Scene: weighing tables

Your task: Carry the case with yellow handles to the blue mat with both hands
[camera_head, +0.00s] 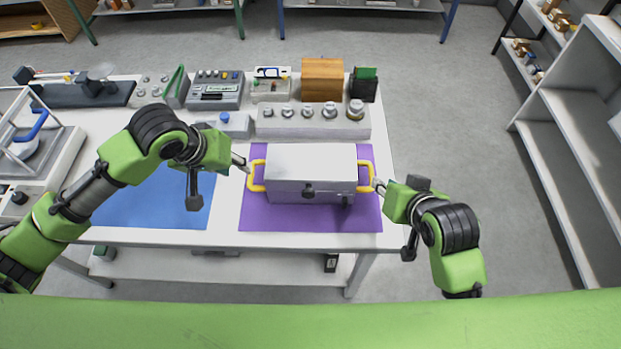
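The grey case (310,165) with a yellow handle on each side sits on the purple mat (258,217). The blue mat (140,212) lies to its left, partly hidden by my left arm. My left gripper (244,164) is at the left yellow handle (256,184). My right gripper (376,185) is at the right yellow handle (365,171). At this size I cannot tell whether the fingers touch the handles or are closed around them.
A block of weights (290,123) stands behind the case, with a wooden box (322,80) and devices further back. A glass-sided balance (40,165) stands at the left. Shelves (575,130) stand right of the table, across a strip of floor.

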